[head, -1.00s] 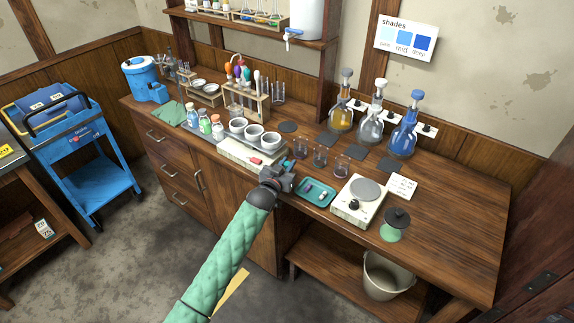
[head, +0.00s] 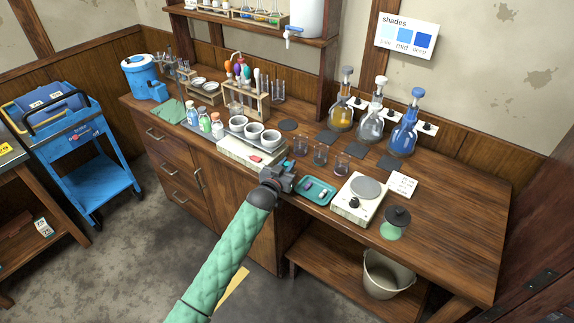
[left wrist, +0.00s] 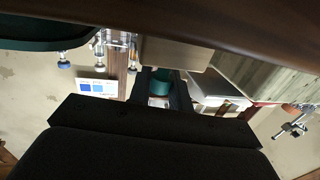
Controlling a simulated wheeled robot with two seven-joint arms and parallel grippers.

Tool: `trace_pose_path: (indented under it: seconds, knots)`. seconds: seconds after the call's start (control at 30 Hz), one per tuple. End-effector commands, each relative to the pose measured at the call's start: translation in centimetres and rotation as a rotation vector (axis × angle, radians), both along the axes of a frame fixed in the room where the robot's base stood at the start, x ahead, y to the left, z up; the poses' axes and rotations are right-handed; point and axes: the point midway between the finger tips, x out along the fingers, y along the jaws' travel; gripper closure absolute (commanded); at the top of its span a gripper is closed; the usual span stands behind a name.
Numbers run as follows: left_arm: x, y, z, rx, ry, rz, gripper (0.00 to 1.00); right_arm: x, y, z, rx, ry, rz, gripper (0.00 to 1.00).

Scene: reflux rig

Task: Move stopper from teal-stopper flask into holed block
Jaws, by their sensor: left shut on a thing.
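My left gripper (head: 288,180) is at the front edge of the bench, between the cream base with bowls and the teal tray. In the left wrist view its dark fingers are shut on a teal stopper (left wrist: 160,84). A tan block (left wrist: 176,53) is just beyond the fingers in that view; I cannot tell if it has holes. I cannot pick out the teal-stopper flask or the holed block for sure in the head view, and the gripper hides part of the bench there. My right gripper is not in view.
Three glass beakers (head: 320,155) stand behind the gripper. The teal tray (head: 316,198), a white hotplate (head: 359,200) and a green dish (head: 391,232) are to its right. Bowls (head: 254,131) are to its left. Large flasks (head: 404,137) stand at the back. The bench's right end is clear.

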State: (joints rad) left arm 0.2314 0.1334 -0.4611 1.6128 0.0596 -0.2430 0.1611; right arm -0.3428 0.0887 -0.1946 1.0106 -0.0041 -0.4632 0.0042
Motion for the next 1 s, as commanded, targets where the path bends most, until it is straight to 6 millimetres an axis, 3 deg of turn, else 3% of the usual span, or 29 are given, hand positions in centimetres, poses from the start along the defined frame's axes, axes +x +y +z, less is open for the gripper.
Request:
trace_pose_path:
  seconds: [0.87, 0.9, 1.0]
  knots:
    - [0.0, 0.0, -1.5, 0.0, 0.0, 0.0, 1.0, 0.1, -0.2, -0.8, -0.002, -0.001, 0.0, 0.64]
    - [0.0, 0.0, -1.5, 0.0, 0.0, 0.0, 0.72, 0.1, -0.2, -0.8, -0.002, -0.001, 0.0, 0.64]
    - [0.0, 0.0, -1.5, 0.0, 0.0, 0.0, 0.55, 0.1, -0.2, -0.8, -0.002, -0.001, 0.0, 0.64]
